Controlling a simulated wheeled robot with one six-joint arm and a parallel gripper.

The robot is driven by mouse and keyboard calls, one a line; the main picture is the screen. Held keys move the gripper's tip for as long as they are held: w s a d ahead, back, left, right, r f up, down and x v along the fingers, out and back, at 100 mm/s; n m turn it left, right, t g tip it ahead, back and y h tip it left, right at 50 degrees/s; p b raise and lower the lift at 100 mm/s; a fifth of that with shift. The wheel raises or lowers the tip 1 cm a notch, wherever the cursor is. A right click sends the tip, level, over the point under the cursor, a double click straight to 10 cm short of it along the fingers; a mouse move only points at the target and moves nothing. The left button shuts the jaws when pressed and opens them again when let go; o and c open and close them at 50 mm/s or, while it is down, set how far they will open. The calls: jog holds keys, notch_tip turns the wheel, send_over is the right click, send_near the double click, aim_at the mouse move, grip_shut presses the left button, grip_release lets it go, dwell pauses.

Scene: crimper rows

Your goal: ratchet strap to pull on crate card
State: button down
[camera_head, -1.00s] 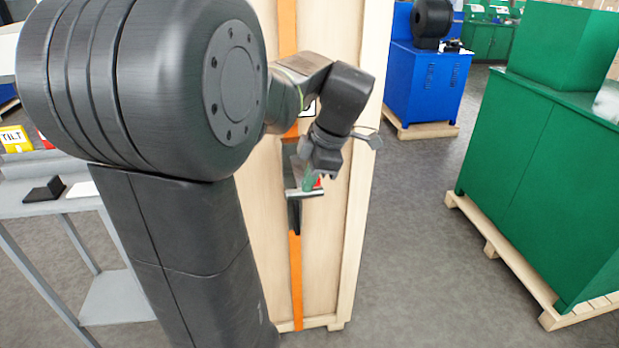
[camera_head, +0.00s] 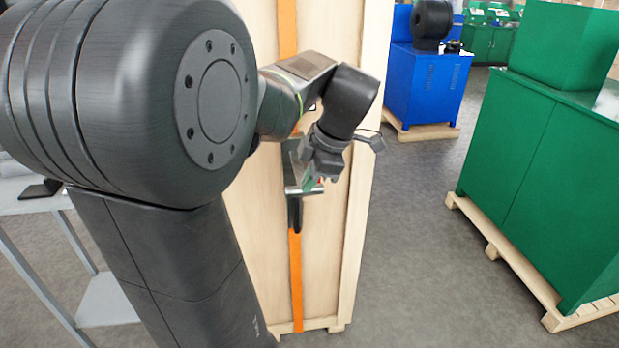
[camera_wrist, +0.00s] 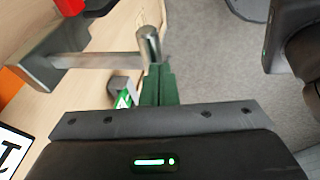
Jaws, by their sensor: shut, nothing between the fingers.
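A tall wooden crate (camera_head: 325,270) stands ahead, with an orange strap (camera_head: 296,270) running down its face. A metal ratchet (camera_head: 292,160) sits on the strap, with a bar handle (camera_head: 310,190) sticking out. In the wrist view the bar (camera_wrist: 105,61) ends in a round tip at the green fingers. My gripper (camera_head: 309,183) is shut and empty, its fingers (camera_wrist: 158,85) beside the bar's end; I cannot tell if they touch it. A white card with black marking (camera_wrist: 12,150) shows partly at the lower left of the wrist view; my arm mostly hides it in the head view.
A green cabinet (camera_head: 530,180) on a pallet stands at the right. A blue machine (camera_head: 428,85) on a pallet stands behind. A grey table (camera_head: 30,205) is at the left, partly behind my arm. The floor between crate and green cabinet is clear.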

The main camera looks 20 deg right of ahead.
notch_tip(320, 180, down, 12)
jog(key=w+n+t+h+b, duration=0.1)
jog(key=t+b, duration=0.5)
jog(key=b, duration=1.9)
jog(key=shift+w+d+f+t, duration=0.2)
jog(key=shift+w+t, duration=0.1)
jog(key=shift+w, duration=0.2)
jog(key=shift+a, duration=0.1)
